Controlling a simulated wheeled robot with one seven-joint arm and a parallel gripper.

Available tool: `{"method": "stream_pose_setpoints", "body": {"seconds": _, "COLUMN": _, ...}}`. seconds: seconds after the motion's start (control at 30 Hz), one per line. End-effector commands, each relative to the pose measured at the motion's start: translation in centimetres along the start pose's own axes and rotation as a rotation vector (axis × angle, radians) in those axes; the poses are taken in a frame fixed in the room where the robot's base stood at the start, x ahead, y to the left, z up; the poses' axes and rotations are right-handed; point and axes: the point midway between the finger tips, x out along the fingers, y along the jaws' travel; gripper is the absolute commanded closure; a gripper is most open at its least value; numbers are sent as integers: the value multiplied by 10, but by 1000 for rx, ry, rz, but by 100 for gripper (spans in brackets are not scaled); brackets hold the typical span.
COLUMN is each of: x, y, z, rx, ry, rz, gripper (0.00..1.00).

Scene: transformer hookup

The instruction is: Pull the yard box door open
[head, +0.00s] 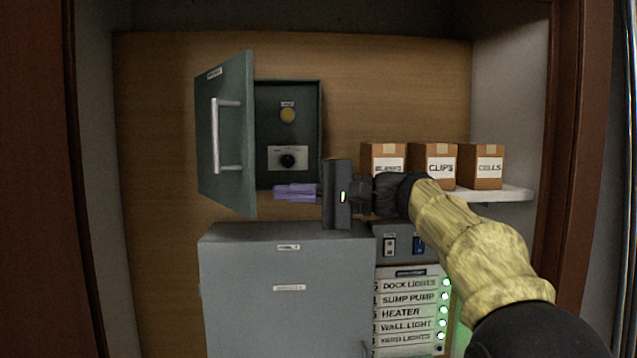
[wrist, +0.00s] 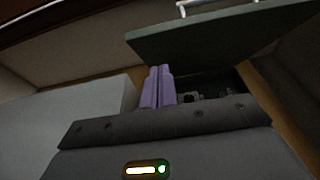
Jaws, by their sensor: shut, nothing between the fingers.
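The yard box (head: 313,130) is a dark green box on the wooden back wall. Its green door (head: 232,130) stands swung open to the left, with a silver bar handle (head: 216,137) on its outer face. A yellow round part and a black knob on a pale plate show inside the box. My gripper (head: 278,193), with purple fingers, is shut and empty just below the box opening, right of the door's lower part. In the wrist view, the purple fingers (wrist: 158,88) lie together, and the green door (wrist: 220,38) shows beyond them with its handle (wrist: 195,8).
A grey cabinet (head: 285,290) stands below the box. A labelled switch panel (head: 408,310) with green lights is to its right. Several brown boxes, one marked CLIPS (head: 437,166), sit on a white shelf (head: 505,194) at right. Dark red frame sides bound the space.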

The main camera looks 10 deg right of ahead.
Motion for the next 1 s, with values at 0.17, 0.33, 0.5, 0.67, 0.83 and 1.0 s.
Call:
{"method": "stream_pose_setpoints", "body": {"seconds": 0.17, "x": 15, "y": -3, "z": 17, "rx": 1, "ry": 0, "rz": 0, "gripper": 100}}
{"method": "stream_pose_setpoints", "body": {"seconds": 0.33, "x": 22, "y": -1, "z": 24, "rx": -1, "ry": 1, "rz": 0, "gripper": 100}}
{"method": "stream_pose_setpoints", "body": {"seconds": 0.5, "x": 23, "y": 0, "z": 25, "rx": -1, "ry": 1, "rz": 0, "gripper": 100}}
{"method": "stream_pose_setpoints", "body": {"seconds": 0.67, "x": 22, "y": 0, "z": 25, "rx": -1, "ry": 2, "rz": 0, "gripper": 100}}
{"method": "stream_pose_setpoints", "body": {"seconds": 0.83, "x": 22, "y": 1, "z": 25, "rx": -1, "ry": 11, "rz": 0, "gripper": 100}}
{"method": "stream_pose_setpoints", "body": {"seconds": 1.0, "x": 20, "y": 2, "z": 27, "rx": -4, "ry": 44, "rz": 0, "gripper": 100}}
